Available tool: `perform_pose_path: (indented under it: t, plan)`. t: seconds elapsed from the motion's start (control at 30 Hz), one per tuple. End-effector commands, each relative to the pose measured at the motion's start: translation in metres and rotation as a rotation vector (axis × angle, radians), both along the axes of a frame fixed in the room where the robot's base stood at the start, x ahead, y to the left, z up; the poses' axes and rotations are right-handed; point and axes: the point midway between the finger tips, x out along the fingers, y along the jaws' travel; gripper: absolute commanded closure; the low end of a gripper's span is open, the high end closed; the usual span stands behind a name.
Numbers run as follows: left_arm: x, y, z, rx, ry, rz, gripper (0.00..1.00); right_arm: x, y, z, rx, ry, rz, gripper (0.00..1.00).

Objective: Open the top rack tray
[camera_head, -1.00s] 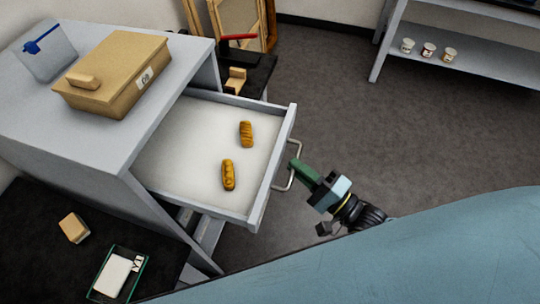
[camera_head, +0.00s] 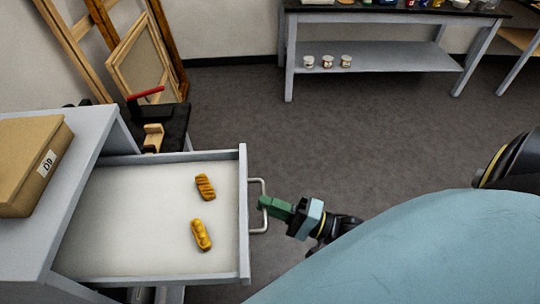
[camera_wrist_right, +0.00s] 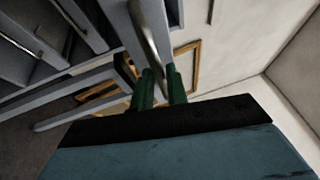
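The top rack tray (camera_head: 120,196) is pulled out of the grey cabinet, and its pale inside shows from above. A metal bar handle (camera_head: 265,222) stands out from its front panel (camera_head: 244,225). My right gripper (camera_head: 263,203), with green fingers, is at the handle from the right. In the right wrist view the handle (camera_wrist_right: 147,35) runs down between the two green fingers (camera_wrist_right: 160,88), which are close together around it. The contact itself is partly hidden. Two golden ornate pieces, one farther (camera_head: 205,187) and one nearer (camera_head: 201,235), lie apart inside the tray. My left gripper is out of view.
A tan box (camera_head: 28,165) with a label sits on the cabinet top (camera_head: 90,150). Wooden frames (camera_head: 140,65) lean on the wall behind. A shelf table (camera_head: 385,62) with several small cups stands at the back. Dark floor (camera_head: 350,130) between is clear.

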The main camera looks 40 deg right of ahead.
Motion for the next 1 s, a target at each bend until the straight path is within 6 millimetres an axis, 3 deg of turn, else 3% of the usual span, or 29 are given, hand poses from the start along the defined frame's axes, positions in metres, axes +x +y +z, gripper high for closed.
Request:
perform_pose_path:
  t: [0.13,0.63,0.77,1.0]
  plan:
    - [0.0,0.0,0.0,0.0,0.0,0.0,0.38,0.0,0.0,0.0,-0.001,-0.001,0.0,0.68]
    - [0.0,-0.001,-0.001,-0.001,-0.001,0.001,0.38,-0.005,-0.003,-0.002,-0.003,0.002,0.0,0.68]
    - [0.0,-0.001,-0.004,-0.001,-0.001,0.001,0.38,-0.02,-0.014,-0.006,-0.005,0.004,0.002,0.68]
    - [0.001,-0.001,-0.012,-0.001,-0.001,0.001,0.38,-0.064,-0.045,-0.016,-0.003,0.006,0.002,0.68]
